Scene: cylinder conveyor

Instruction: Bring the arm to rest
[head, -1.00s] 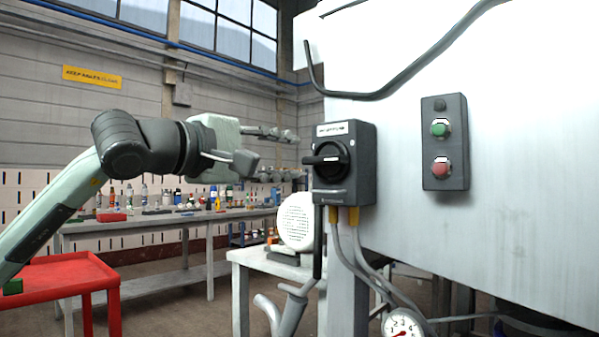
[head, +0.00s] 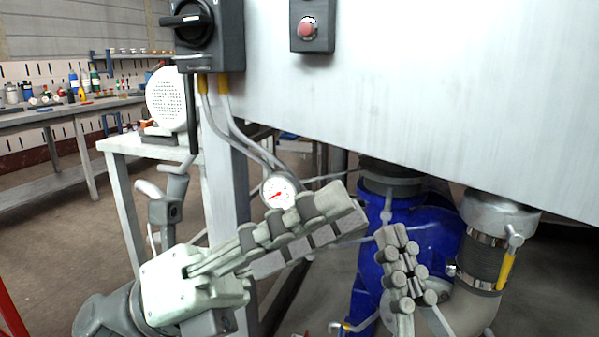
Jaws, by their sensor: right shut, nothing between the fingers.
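My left gripper (head: 352,207) reaches in from the lower left, its fingers pointing up and to the right, in front of the machine's lower edge. Its two fingers lie close together in this view, one partly over the other, so the gap is unclear; I see no object held. My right gripper (head: 396,240) is lower and further right, pointing up, its fingers shut together and empty. It appears in front of the blue pipe body (head: 432,235). Most of the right arm is out of view.
A dark rotary switch box (head: 230,40) and a red button (head: 307,28) are on the white machine panel (head: 430,90). A pressure gauge (head: 279,191) sits just behind my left fingers. A pipe with a yellow-handled valve (head: 507,268) stands at right. A workbench (head: 75,112) is at far left.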

